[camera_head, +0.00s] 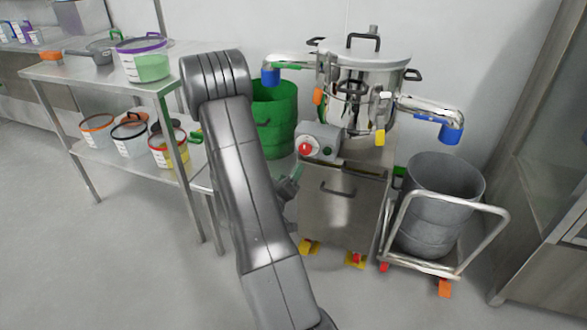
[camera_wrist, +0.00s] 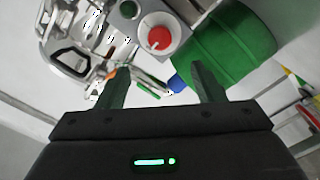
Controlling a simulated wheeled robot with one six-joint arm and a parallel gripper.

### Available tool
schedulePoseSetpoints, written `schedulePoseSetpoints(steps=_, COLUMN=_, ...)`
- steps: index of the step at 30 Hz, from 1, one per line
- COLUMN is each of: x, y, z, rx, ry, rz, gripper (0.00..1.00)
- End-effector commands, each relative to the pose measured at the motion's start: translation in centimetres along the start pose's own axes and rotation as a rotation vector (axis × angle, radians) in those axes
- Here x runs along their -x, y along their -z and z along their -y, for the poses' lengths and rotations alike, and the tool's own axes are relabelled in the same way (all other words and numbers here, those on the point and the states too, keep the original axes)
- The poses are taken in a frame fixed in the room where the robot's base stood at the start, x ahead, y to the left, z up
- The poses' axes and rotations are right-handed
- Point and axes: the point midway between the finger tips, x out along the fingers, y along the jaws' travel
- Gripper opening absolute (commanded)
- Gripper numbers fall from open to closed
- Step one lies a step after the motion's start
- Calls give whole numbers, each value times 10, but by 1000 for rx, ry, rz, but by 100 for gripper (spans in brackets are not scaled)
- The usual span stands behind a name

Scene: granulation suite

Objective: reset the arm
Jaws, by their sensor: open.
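My gripper (camera_wrist: 160,92) shows in the wrist view with its two dark green fingers spread apart and nothing between them. In the head view my grey arm rises in the middle foreground, bends at the top and hides most of my gripper behind it. Beyond the fingers, the wrist view shows the machine's grey control box with a red knob (camera_wrist: 159,38) and a green drum (camera_wrist: 225,45). I cannot tell the gap between the fingertips and these things.
A steel machine (camera_head: 340,205) on a wheeled cabinet stands right of my arm. The green drum (camera_head: 275,115) is behind the arm. A grey drum (camera_head: 432,210) sits on a trolley (camera_head: 487,240) at right. A steel table (camera_head: 95,78) with tubs stands left. The front left floor is clear.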

Motion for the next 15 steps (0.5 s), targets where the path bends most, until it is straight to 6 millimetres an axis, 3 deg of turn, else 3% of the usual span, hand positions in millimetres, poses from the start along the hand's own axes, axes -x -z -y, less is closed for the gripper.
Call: schedulePoseSetpoints(steps=15, x=-4, y=-1, z=0, rx=-1, ry=-2, rz=1, gripper=61)
